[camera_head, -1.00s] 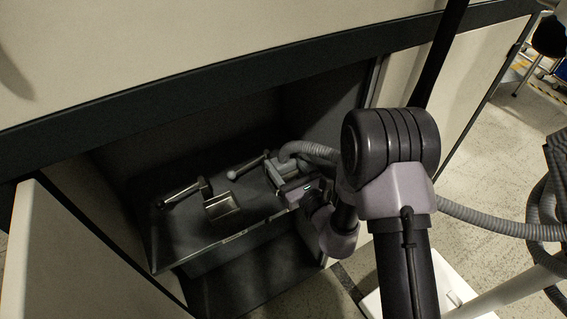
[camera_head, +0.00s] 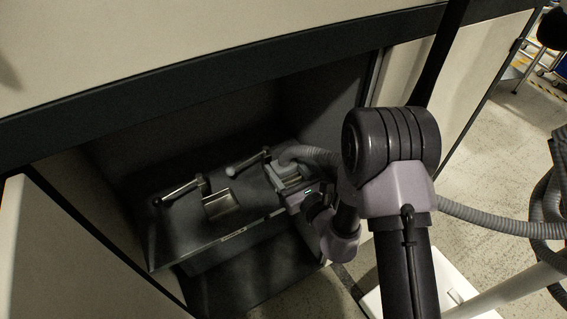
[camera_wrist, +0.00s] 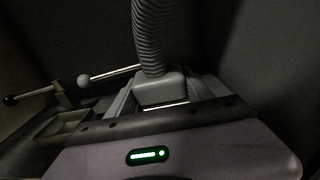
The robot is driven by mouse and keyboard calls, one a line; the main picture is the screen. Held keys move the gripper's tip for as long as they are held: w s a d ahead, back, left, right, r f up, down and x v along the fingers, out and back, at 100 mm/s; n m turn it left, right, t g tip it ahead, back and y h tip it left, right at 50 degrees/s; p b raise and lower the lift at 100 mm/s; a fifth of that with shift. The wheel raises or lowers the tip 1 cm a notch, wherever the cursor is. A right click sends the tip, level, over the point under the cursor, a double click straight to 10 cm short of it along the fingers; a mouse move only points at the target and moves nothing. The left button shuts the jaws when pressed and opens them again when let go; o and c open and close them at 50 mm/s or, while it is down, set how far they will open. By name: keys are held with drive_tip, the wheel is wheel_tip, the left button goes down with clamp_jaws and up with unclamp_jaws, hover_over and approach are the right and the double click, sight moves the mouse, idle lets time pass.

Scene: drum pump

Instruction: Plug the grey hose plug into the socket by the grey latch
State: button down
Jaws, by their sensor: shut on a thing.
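My gripper (camera_head: 287,182) is shut on the grey hose plug (camera_head: 287,170) inside the cabinet bay. In the wrist view the plug (camera_wrist: 162,88) sits between the fingers, with the ribbed grey hose (camera_wrist: 152,35) rising from it. The grey latch (camera_head: 247,162) is a lever with a grey knob just left of the plug; it also shows in the wrist view (camera_wrist: 110,74). The socket by the grey latch is hidden behind the plug and gripper. I cannot tell whether the plug is seated or above it.
A black-knobbed latch (camera_head: 180,191) stands further left, beside an open metal socket (camera_head: 220,203). Both are on a dark sloped panel (camera_head: 180,238). Bay walls close in behind and right. The hose (camera_head: 480,221) runs out right past my arm. An open cabinet door (camera_head: 70,255) is at left.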

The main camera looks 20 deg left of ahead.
drive_tip(key=shift+r, duration=0.2)
drive_tip(key=shift+c, duration=1.6)
unclamp_jaws()
drive_tip(key=shift+w+r, duration=0.1)
